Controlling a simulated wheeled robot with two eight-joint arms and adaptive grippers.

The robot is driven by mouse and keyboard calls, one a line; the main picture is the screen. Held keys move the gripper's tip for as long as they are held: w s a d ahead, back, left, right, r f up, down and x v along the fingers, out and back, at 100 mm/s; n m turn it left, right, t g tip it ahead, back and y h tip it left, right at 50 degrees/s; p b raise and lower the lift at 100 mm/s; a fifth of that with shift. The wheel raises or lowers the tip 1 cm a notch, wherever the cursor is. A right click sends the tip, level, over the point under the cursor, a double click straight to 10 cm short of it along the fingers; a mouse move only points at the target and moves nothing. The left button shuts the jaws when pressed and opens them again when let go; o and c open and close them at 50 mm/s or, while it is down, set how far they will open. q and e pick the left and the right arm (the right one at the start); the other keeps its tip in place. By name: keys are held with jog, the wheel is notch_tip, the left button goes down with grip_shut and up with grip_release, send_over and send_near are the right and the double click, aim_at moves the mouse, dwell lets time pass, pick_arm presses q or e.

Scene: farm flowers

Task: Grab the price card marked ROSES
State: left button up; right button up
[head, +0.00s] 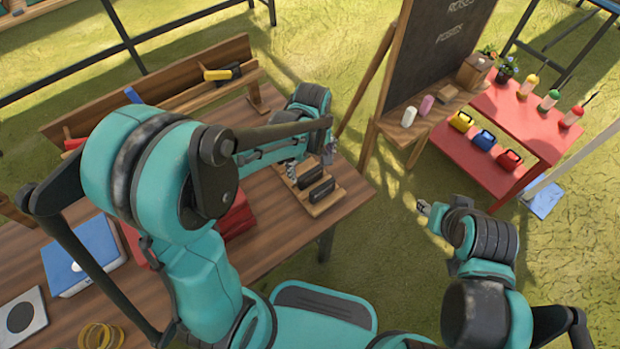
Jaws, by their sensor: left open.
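Small dark price cards stand in a slotted wooden holder (328,203) near the right end of the wooden table. Two cards show, a nearer one (321,190) and one behind it (309,174). Their lettering is too small to read, so I cannot tell which says ROSES. My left gripper (308,160) is open above the far end of the holder, close to the cards. My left arm hides part of the holder, and I cannot tell whether the fingers touch a card. My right gripper (426,208) is over the grass, away from the table; its jaw state is unclear.
A wooden rack (160,85) lines the table's back edge. A blue box (85,258), a red object (235,220) and yellow rings (100,335) are on the table. A chalkboard easel (430,60) and a red stand (530,125) with bottles are at right.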

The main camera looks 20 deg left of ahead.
aim_at(311, 172)
pick_arm(q)
notch_tip(311, 172, down, 4)
jog(key=shift+a+r+b, duration=0.1)
jog(key=shift+b, duration=0.65)
jog(key=shift+s, duration=0.1)
jog(key=shift+r, duration=0.1)
jog(key=c, duration=1.3)
jog(key=shift+o, duration=0.2)
